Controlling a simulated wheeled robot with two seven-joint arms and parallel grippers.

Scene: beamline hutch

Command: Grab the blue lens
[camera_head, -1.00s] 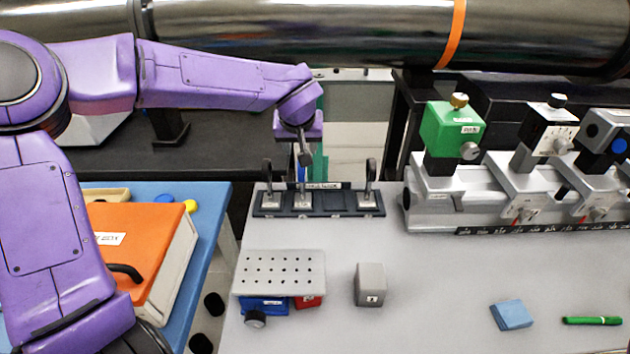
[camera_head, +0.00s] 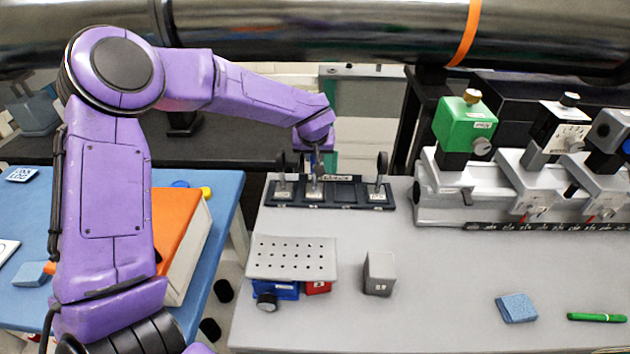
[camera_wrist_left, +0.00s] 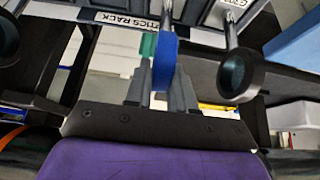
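The blue lens (camera_wrist_left: 163,62) shows in the left wrist view as a blue disc seen nearly edge-on, on a thin metal post. It stands in the optics rack (camera_head: 346,206), in the second slot from the left. My left gripper (camera_head: 317,155) is above that slot, pointing down. In the left wrist view, the fingers of my left gripper (camera_wrist_left: 163,88) are on both sides of the lens rim, very close to it. Whether they press on it is not clear. In the head view the gripper largely hides the lens. My right gripper is in neither view.
Dark-rimmed lenses stand on the left (camera_head: 281,165) and right (camera_head: 382,168) of the rack. A perforated plate (camera_head: 292,258), a grey block (camera_head: 380,274) and a blue sponge (camera_head: 517,308) are in front. A rail with a green-topped mount (camera_head: 465,125) is at right.

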